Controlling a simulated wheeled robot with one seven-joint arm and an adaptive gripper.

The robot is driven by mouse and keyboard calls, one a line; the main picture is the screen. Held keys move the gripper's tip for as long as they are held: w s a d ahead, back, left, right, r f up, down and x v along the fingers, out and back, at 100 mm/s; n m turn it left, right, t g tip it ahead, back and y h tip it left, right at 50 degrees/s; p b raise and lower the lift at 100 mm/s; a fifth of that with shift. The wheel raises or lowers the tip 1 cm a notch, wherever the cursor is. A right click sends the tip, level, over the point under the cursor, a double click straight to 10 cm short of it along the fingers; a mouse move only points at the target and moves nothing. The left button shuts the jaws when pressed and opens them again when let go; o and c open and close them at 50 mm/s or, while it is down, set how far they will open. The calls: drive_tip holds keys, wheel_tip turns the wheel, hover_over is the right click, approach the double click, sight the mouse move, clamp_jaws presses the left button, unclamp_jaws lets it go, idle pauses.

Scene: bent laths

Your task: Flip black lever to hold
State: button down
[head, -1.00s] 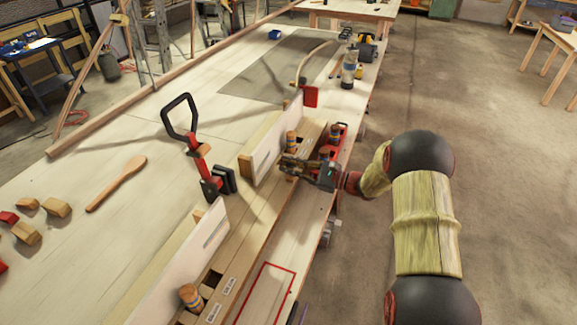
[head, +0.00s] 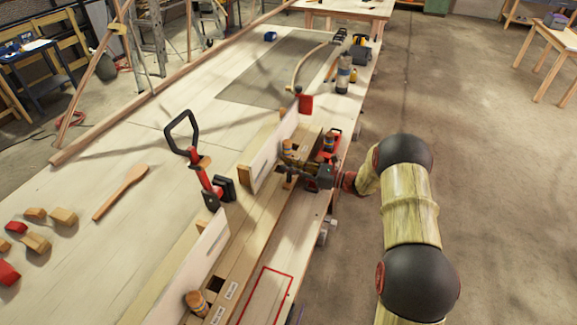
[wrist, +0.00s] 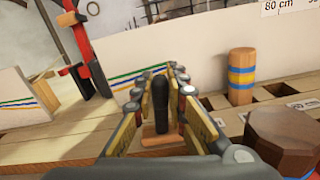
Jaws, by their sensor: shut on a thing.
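The black lever (wrist: 161,100) stands roughly upright on a small wooden base (wrist: 163,133) in the wrist view. My gripper (wrist: 158,92) has its fingers on both sides of the lever and is shut on it. In the head view my gripper (head: 293,172) is low over the wooden rail along the bench's right side. The lever cannot be made out there, hidden at the fingers. Small white labels (wrist: 303,104) lie on the rail, too small to read.
A striped wooden peg (wrist: 241,76) stands right of the lever; another striped peg (head: 196,302) stands nearer in the head view. A red clamp with a black loop handle (head: 181,130) rises left of the rail. White upright boards (head: 205,250) line the rail.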

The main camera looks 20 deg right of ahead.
idle(0.4)
drive_tip(key=c, duration=1.8)
unclamp_jaws()
drive_tip(key=shift+o, duration=0.2)
drive_tip(key=shift+d, duration=0.15)
drive_tip(key=v, duration=1.1)
drive_tip(key=shift+s+d, duration=0.2)
drive_tip(key=shift+d, duration=0.1)
